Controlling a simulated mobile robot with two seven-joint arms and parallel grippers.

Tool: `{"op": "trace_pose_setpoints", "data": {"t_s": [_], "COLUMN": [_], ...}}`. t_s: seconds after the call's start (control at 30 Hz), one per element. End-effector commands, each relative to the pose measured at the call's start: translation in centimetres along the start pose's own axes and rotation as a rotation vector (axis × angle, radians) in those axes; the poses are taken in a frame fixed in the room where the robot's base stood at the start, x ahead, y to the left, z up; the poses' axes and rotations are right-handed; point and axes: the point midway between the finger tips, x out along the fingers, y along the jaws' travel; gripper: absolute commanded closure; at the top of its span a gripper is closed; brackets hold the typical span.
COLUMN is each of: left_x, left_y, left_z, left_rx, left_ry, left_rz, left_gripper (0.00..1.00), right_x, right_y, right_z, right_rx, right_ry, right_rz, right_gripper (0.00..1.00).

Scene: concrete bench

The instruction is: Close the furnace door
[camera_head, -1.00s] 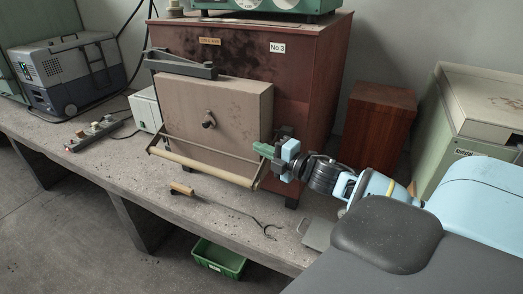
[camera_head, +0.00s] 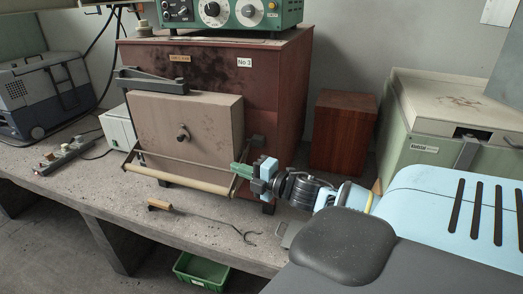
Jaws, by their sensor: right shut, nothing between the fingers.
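The furnace (camera_head: 285,75) is a reddish-brown box labelled No 3 on the bench. Its thick beige door block (camera_head: 210,125) stands upright at the front, with a dark knob (camera_head: 183,133) in the middle. I cannot tell whether it sits flush against the furnace. A long pale handle bar (camera_head: 180,180) runs along the door's lower front. My right gripper (camera_head: 239,172) is shut and empty. Its green fingertips are by the door's lower right edge, close to the bar's right end; contact is unclear. My left gripper is not in view.
A wooden-handled hooked rod (camera_head: 205,217) lies on the bench before the furnace. A red-brown block (camera_head: 342,130) and a pale green cabinet (camera_head: 450,120) stand to the right. A power strip (camera_head: 65,157) lies left. A green crate (camera_head: 200,270) sits below the bench.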

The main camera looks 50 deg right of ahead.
Motion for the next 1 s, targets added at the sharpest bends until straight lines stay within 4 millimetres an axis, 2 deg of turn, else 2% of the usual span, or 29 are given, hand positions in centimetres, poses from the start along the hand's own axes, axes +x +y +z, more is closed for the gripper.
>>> {"op": "trace_pose_setpoints", "data": {"t_s": [0.5,0.7,1.0], "left_x": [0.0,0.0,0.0], "left_y": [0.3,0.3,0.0], "left_z": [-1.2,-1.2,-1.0], "left_rx": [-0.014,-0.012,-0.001], "left_ry": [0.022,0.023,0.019], "left_rz": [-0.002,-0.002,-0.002], "left_gripper": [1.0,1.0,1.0], "right_x": [-5.7,-6.7,-6.8], "right_y": [0.0,0.0,0.0], "right_z": [-0.4,-0.4,-0.4], "right_rx": [0.002,0.001,0.001], "right_ry": [0.002,0.002,0.002], "right_rz": [0.001,0.0,0.001], "right_gripper": [1.0,1.0,1.0]}}
